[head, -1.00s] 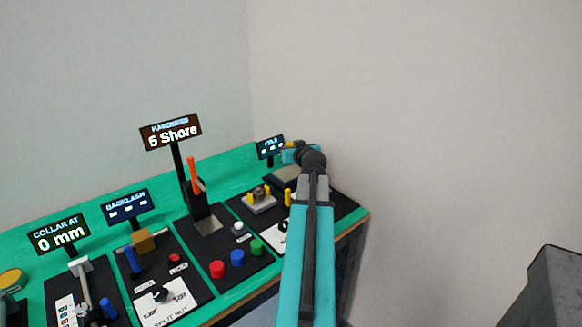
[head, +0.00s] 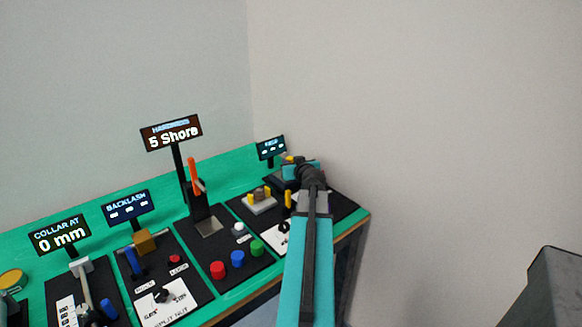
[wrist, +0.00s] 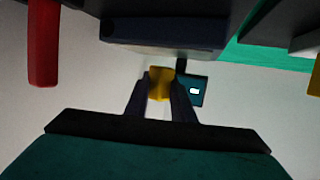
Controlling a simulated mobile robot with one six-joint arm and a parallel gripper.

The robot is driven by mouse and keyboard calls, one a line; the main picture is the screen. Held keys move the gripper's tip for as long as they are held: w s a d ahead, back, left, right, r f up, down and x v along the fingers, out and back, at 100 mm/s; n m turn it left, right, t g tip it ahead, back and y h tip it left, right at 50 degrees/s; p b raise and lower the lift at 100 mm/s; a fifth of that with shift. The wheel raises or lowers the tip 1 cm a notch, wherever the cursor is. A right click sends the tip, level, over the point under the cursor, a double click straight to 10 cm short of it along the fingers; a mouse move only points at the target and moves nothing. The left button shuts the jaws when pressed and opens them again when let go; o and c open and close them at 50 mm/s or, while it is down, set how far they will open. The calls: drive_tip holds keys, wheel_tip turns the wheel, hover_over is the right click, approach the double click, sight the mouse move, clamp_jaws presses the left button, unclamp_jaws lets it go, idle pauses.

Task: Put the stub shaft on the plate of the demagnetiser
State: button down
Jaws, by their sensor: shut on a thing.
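My gripper (wrist: 160,98) is shut on a small yellow piece (wrist: 160,82), which I take to be the stub shaft. In the head view my gripper (head: 291,168) is at the back right of the bench, with the yellow piece (head: 290,159) just showing at its tip. In the wrist view a dark block (wrist: 160,32) lies across the top, apart from the piece.
A grey cradle with yellow posts (head: 262,207) stands left of my arm. The hardness tester (head: 193,190) with an orange lever is farther left. Red, blue and green buttons (head: 237,258) are in front. A red post (wrist: 43,45) shows in the wrist view. Walls stand behind.

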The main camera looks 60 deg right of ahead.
drive_tip(key=shift+f, duration=0.7)
drive_tip(key=shift+f, duration=0.15)
drive_tip(key=c, duration=1.5)
unclamp_jaws()
drive_tip(key=shift+s+a+r, duration=0.1)
drive_tip(key=shift+r, duration=0.1)
drive_tip(key=b+v, duration=0.2)
drive_tip(key=v, duration=0.7)
drive_tip(key=shift+f, duration=0.15)
drive_tip(key=shift+b, duration=1)
drive_tip(key=shift+b, duration=0.9)
drive_tip(key=b, duration=0.6)
drive_tip(key=shift+r+t, duration=0.25)
drive_tip(key=shift+t, duration=0.05)
